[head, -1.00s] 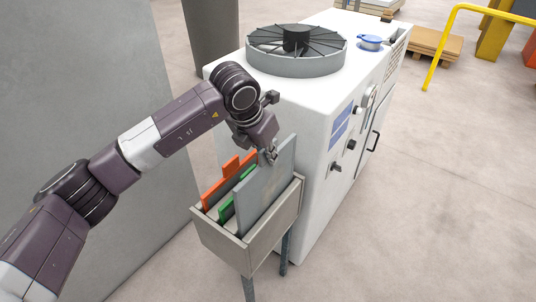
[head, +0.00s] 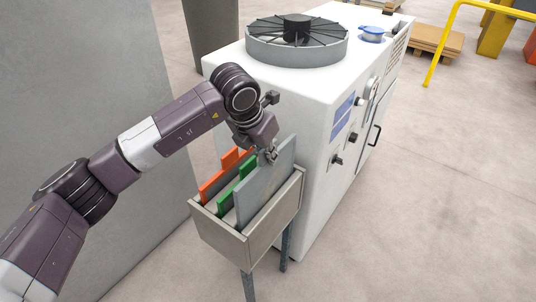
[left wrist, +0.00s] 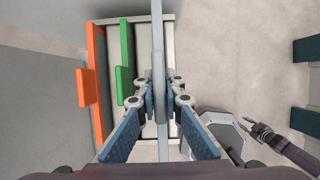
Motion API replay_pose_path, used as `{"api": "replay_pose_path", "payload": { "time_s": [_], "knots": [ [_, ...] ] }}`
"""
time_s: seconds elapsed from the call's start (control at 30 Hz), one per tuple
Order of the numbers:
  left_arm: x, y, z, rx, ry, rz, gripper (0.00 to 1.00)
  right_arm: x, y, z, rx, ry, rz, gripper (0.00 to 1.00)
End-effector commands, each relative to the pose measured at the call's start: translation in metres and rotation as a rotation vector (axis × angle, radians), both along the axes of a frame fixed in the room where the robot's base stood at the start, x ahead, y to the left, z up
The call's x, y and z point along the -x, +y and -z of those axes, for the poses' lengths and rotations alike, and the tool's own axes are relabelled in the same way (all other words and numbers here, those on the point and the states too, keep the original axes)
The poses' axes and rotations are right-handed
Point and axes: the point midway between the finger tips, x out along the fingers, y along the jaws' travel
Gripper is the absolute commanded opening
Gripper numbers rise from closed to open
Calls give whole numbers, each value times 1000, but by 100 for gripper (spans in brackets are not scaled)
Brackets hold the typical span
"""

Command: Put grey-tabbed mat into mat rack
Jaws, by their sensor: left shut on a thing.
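The grey-tabbed mat (head: 267,188) stands upright in the right-hand part of the mat rack (head: 247,246), its lower part hidden behind the rack's front wall. My left gripper (head: 268,157) is shut on the mat's top edge. In the left wrist view, the gripper (left wrist: 160,100) has its fingers on either side of the grey mat (left wrist: 158,50), which shows edge-on. My right gripper is not in the head view; an arm end at the lower right of the left wrist view is too small to read.
An orange mat (head: 212,188) and a green mat (head: 225,202) stand in the rack to the left of the grey one. A white machine (head: 300,130) with a round fan (head: 296,50) stands close behind the rack. A grey wall panel (head: 120,80) is at left.

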Motion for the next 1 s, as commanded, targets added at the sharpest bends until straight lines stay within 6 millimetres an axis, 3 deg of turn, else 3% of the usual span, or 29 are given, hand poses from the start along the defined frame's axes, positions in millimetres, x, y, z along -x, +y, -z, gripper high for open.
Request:
{"api": "replay_pose_path", "payload": {
  "time_s": [1.0],
  "knots": [
    [0,0,37,1,-1,0,0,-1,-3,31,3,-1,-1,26]
  ]
}}
